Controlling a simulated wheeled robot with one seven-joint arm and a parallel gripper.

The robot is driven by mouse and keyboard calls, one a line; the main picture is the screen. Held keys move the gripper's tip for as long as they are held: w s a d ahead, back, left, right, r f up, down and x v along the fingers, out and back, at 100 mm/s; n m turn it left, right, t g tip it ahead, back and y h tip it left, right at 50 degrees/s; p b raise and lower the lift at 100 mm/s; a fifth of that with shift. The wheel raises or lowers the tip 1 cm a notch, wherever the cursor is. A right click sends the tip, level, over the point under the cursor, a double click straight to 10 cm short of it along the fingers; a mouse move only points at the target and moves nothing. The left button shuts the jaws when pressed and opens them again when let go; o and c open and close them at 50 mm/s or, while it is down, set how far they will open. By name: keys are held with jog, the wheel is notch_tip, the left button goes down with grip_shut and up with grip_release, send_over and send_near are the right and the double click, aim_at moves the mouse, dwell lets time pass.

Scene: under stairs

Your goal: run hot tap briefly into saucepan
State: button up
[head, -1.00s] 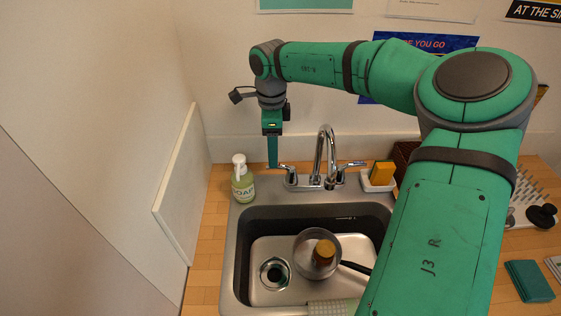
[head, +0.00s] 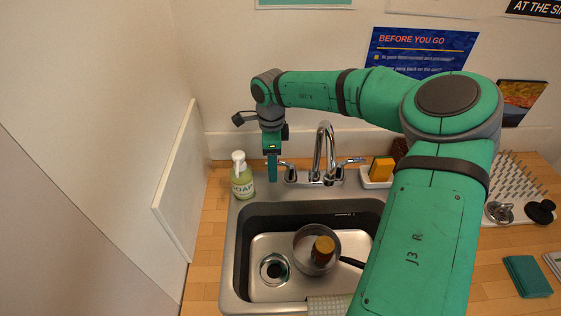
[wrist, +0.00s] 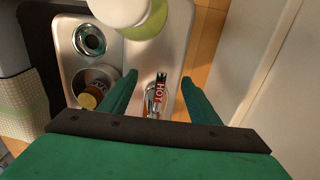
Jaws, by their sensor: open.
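The tap's chrome spout (head: 326,150) rises behind the sink, with a lever on each side. The left lever (head: 287,170) reads HOT in the wrist view (wrist: 158,98). My gripper (head: 272,178) points down at this lever's left end. In the wrist view my open fingers (wrist: 160,78) have the HOT lever between them; whether they touch it I cannot tell. The saucepan (head: 303,246) sits in the sink basin, its black handle to the lower right. A brown jar with a tan top (head: 323,248) stands inside it. No water shows from the spout.
A soap pump bottle (head: 242,182) stands close left of my gripper. A white panel (head: 178,190) borders the counter at left. A sponge in a white dish (head: 379,172) is right of the tap. A checked cloth (head: 328,305) hangs over the sink's front edge.

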grip_shut()
jog(key=shift+s+d+n, duration=0.2)
jog(key=shift+s+n, duration=0.45)
jog(key=shift+n, duration=0.55)
jog(key=n, duration=0.1)
jog(key=s+n, duration=0.1)
jog(key=n, duration=0.1)
jog(key=shift+s+d+n, duration=0.3)
jog(key=shift+d, duration=0.1)
jog(key=shift+s+n, duration=0.2)
jog(key=shift+n, duration=0.4)
jog(key=shift+d, duration=0.1)
jog(key=shift+s+d+n, duration=0.3)
jog(key=shift+d+n, duration=0.05)
jog(key=shift+n, duration=0.55)
jog(key=shift+s+d+n, duration=0.3)
jog(key=shift+n, duration=0.6)
